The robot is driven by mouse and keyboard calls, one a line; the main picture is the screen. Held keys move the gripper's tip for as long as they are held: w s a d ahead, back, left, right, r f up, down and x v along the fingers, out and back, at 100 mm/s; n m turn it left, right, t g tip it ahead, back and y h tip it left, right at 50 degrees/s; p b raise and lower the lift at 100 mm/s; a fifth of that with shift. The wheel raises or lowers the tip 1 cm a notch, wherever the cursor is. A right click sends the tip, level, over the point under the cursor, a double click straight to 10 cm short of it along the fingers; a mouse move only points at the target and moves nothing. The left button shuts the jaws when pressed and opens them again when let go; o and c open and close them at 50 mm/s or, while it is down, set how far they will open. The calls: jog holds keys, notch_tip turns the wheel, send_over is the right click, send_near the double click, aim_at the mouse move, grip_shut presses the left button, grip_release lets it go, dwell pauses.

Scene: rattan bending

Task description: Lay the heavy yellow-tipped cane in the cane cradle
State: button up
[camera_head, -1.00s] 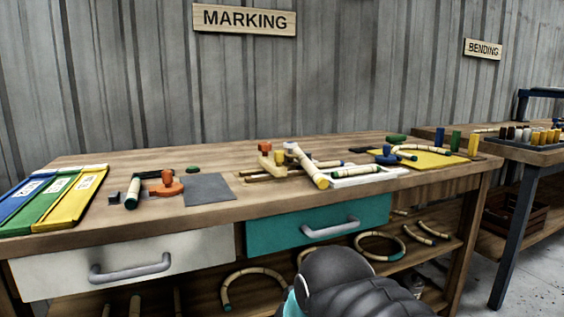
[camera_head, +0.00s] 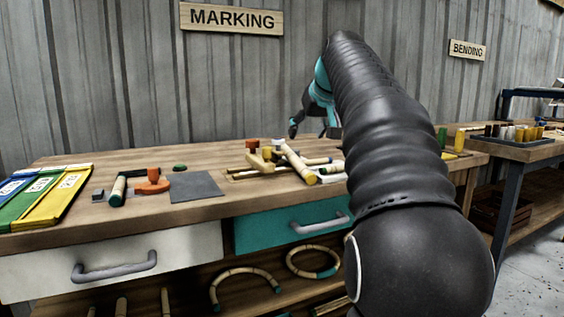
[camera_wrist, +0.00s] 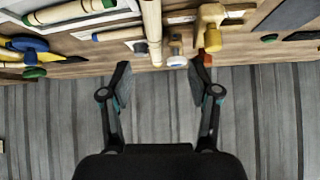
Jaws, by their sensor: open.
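A thick pale cane with a yellow end (camera_head: 310,179) lies slanted across other pieces in the middle of the bench. In the wrist view a thick cane (camera_wrist: 152,25) runs from the top edge to the bench's back edge, between my finger directions. My gripper (camera_head: 308,130) is open and empty, above the back of the bench; its spread fingers (camera_wrist: 160,78) show the wall between them. A low wooden frame (camera_head: 236,175) lies under the canes. A white tray (camera_wrist: 82,24) holds a cane. I cannot tell which is the cane cradle.
A yellow wooden clamp-like piece (camera_head: 258,161) stands close left of the thick cane. A thinner blue-tipped cane (camera_wrist: 118,34) lies beside it. A grey mat (camera_head: 195,186), an orange tool (camera_head: 152,182) and coloured boards (camera_head: 45,200) lie left.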

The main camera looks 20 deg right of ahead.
aim_at(297, 158)
jog(key=x, duration=0.4)
jog(key=b+x, duration=0.1)
jog(key=x, duration=0.3)
jog(key=shift+w+d, duration=0.25)
jog(key=shift+d+b+x, duration=0.15)
jog(key=shift+x, duration=1.2)
jog(key=shift+d+b+x, duration=0.15)
jog(key=shift+d+x, duration=0.05)
jog(key=shift+x, duration=1.15)
jog(key=shift+s, duration=0.1)
grip_shut()
